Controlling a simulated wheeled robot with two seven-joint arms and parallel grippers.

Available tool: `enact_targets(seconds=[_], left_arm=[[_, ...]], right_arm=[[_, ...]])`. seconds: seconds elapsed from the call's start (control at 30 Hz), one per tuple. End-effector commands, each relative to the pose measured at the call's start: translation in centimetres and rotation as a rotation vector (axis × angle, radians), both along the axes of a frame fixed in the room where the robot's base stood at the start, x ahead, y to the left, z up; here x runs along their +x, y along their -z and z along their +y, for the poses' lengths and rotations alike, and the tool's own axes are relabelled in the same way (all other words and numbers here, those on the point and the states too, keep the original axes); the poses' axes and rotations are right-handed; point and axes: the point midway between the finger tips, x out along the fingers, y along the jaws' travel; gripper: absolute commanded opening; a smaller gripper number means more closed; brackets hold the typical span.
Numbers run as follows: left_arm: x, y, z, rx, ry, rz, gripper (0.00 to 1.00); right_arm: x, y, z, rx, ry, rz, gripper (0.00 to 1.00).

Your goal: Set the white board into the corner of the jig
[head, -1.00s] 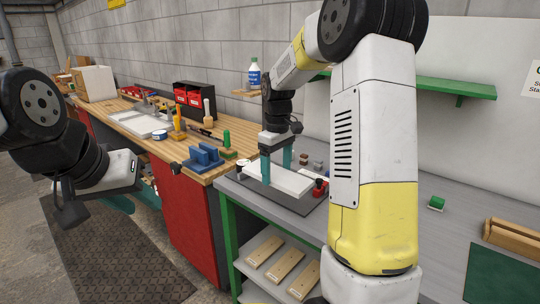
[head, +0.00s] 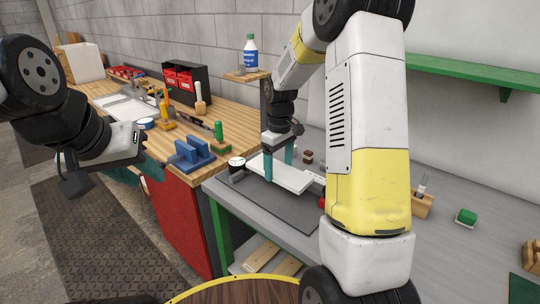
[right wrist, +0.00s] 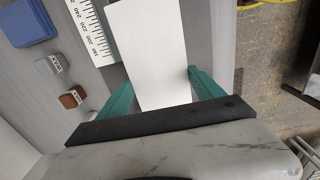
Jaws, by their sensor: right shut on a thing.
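The white board (head: 292,178) is between the teal fingers of my right gripper (head: 279,162), which is shut on it. In the right wrist view the board (right wrist: 148,50) runs away from between the fingers (right wrist: 155,92). In the head view it is above a dark grey plate (head: 285,207) on the grey bench, which looks like the jig; I cannot tell whether they touch. The jig's corner is not clear, and my right arm covers its right side. My left gripper (head: 137,172) is off to the left, away from the board; its finger gap is unclear.
A blue block stand (head: 195,153) and green-handled tool (head: 219,133) stand on the wooden bench. A green block (head: 466,216) is at right on the grey bench (head: 440,240).

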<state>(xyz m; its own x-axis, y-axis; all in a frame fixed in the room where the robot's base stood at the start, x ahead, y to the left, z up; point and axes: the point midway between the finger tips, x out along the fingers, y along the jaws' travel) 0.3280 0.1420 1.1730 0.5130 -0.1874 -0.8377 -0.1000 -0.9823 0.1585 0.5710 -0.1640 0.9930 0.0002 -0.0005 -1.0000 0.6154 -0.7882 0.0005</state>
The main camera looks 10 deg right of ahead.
Motion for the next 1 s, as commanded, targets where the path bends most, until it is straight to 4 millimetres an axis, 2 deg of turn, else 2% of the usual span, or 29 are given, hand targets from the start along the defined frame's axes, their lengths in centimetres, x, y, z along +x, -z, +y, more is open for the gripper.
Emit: enact_targets(seconds=[0.5, 1.0], left_arm=[[0.0, 0.0, 0.0, 0.000, 0.000, 0.000, 0.36], [0.0, 0.0, 0.0, 0.000, 0.000, 0.000, 0.36]], right_arm=[[0.0, 4.4, 0.0, 0.000, 0.001, 0.001, 0.27], [0.0, 5.0, 0.0, 0.000, 0.001, -0.001, 0.27]])
